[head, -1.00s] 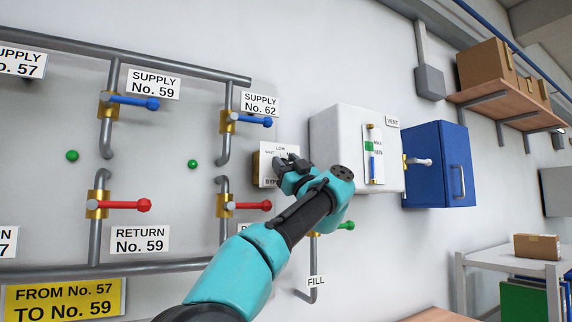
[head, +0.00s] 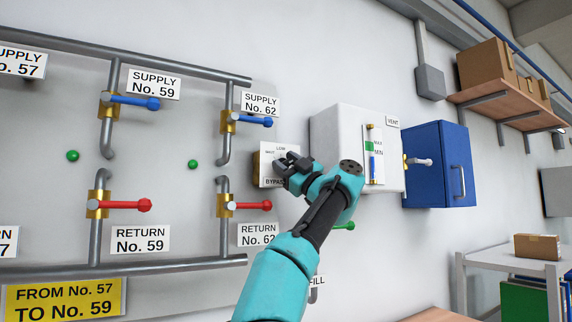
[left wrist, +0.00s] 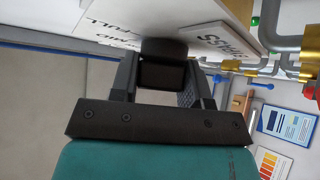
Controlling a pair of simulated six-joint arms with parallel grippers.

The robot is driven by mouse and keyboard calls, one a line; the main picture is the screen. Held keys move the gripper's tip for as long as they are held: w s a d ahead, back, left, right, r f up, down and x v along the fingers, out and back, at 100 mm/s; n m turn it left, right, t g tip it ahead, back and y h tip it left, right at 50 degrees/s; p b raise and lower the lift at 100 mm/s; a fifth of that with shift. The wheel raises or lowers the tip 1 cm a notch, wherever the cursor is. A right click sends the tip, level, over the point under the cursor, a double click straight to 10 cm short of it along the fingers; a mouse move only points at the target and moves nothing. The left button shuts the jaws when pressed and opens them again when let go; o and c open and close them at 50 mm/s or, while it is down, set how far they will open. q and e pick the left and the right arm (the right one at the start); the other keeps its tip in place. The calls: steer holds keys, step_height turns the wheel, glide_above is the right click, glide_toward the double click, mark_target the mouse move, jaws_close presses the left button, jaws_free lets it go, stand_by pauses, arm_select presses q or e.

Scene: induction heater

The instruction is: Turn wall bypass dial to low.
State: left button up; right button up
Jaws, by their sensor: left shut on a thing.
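The bypass dial box (head: 267,176) is on the wall right of the pipes, with a white face plate. LOW is printed at its top and BYPASS at its bottom. My left gripper (head: 288,163) is at the plate, shut on the dial, which it mostly hides in the head view. In the left wrist view the dark dial knob (left wrist: 162,72) sits between the fingers of the left gripper (left wrist: 163,78), close to the white plate (left wrist: 205,18). The dial's pointer cannot be made out. My right gripper is not in view.
Left of the box are pipes with a blue supply lever (head: 254,121) and a red return lever (head: 252,205). Right of it are a white tank (head: 340,128) and a blue cabinet (head: 436,165). A green-handled valve (head: 344,226) is partly behind my arm.

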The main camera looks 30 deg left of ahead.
arm_select(q)
steer(key=shift+n+g, duration=0.5)
steer(key=shift+n, duration=0.1)
steer(key=o, duration=0.9)
steer(key=shift+d, duration=0.1)
steer(key=v, duration=1.7)
steer(key=shift+d+r, duration=0.1)
steer(key=shift+d, duration=0.15)
